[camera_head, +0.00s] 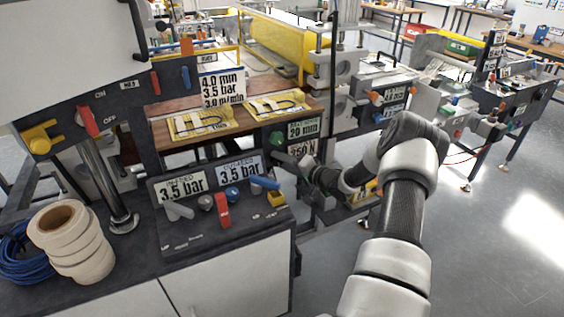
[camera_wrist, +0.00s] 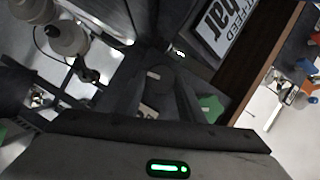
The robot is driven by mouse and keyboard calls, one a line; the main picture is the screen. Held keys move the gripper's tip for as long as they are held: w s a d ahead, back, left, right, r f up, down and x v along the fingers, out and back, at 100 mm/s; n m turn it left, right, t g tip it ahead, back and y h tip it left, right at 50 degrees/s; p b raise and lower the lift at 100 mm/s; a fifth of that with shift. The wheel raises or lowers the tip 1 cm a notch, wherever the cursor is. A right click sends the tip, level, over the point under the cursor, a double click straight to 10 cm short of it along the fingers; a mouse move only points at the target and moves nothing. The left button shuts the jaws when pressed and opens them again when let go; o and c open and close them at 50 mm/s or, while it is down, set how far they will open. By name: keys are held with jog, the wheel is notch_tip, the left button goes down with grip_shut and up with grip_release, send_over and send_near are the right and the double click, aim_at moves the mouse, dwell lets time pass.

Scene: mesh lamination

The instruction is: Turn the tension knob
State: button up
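The 250 N sign (camera_head: 303,149) is on the machine's front post in the head view, partly covered by my arm. My gripper (camera_head: 303,163) is just below it, against the dark machine front. In the wrist view a dark round knob (camera_wrist: 160,80) with a pale mark lies between the two dark fingers of my gripper (camera_wrist: 160,65). It is probably the tension knob. The fingers lie close on both sides of it, but I cannot tell whether they press on it. In the head view the knob is hidden behind my gripper.
A green knob (camera_head: 277,139) is on the post just left of the sign, close to my gripper. A control panel (camera_head: 200,240) with levers and 3.5 bar signs stands to the left. The wooden board (camera_head: 190,137) lies above it. Open floor (camera_head: 480,240) is at the right.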

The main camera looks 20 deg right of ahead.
jog(key=o, duration=0.4)
jog(key=shift+c, duration=0.2)
jog(key=shift+s, duration=0.1)
jog(key=v, duration=1.7)
jog(key=shift+s, duration=0.15)
jog(key=shift+r, duration=0.1)
